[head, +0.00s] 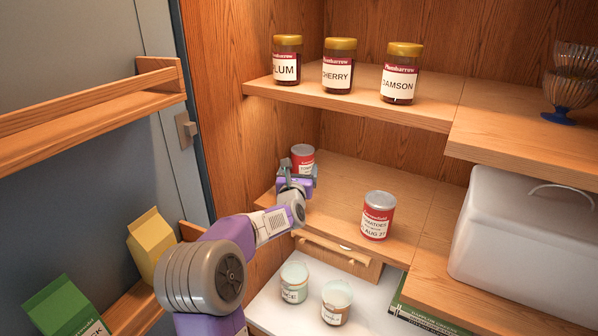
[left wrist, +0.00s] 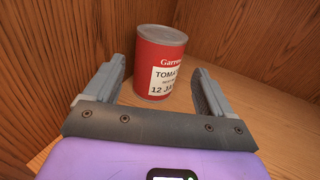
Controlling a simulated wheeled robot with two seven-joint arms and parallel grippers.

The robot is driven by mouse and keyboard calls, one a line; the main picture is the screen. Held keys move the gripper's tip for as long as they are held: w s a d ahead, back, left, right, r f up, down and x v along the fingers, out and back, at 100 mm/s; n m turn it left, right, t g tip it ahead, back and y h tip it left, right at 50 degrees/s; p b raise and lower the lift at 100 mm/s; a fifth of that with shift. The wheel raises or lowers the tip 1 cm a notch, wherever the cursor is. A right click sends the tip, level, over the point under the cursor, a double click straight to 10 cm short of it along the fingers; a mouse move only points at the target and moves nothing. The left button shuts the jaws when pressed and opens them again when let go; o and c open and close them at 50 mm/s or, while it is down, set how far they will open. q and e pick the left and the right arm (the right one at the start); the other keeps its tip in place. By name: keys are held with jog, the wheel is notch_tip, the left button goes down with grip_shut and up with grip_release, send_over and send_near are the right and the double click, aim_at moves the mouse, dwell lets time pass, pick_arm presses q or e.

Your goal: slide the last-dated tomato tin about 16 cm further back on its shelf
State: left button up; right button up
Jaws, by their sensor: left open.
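A red tomato tin (head: 302,156) with a white label stands upright at the back left of the middle shelf (head: 341,189). In the left wrist view the same tin (left wrist: 162,60) shows "TOMA" and "12 JA", the rest of the label cut off from sight. My left gripper (head: 298,178) is open just in front of this tin, its fingers pointing at it with one to each side. The tin stands mostly beyond the fingertips. A second red tomato tin (head: 378,216), labelled "TOMATOES" and "AUG 27", stands upright further forward and right on the same shelf. My right gripper is not in view.
The wooden side wall (left wrist: 65,60) is close to the left of the nearer tin. Plum (head: 287,60), cherry (head: 339,66) and damson (head: 401,73) jars stand on the shelf above. A pale bread bin (head: 520,235) is at the right. Shelf room behind the AUG 27 tin is clear.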

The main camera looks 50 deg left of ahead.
aim_at(301, 162)
pick_arm(q)
jog(key=p+x, duration=0.3)
jog(key=x, duration=0.2)
jog(key=shift+w+a+r, duration=0.1)
jog(key=shift+w+a, duration=0.15)
jog(key=shift+p+x, duration=0.3)
jog(key=shift+x, duration=0.6)
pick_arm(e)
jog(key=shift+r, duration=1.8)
pick_arm(q)
jog(key=c, duration=1.1)
jog(key=shift+w+d, duration=0.3)
jog(key=shift+w, duration=0.05)
jog(key=shift+w+d+b, duration=0.3)
jog(key=shift+w+d, duration=0.25)
jog(key=shift+w, duration=0.35)
jog(key=shift+w+d+b, duration=0.25)
jog(key=shift+w+d, duration=0.25)
jog(key=shift+w, duration=0.4)
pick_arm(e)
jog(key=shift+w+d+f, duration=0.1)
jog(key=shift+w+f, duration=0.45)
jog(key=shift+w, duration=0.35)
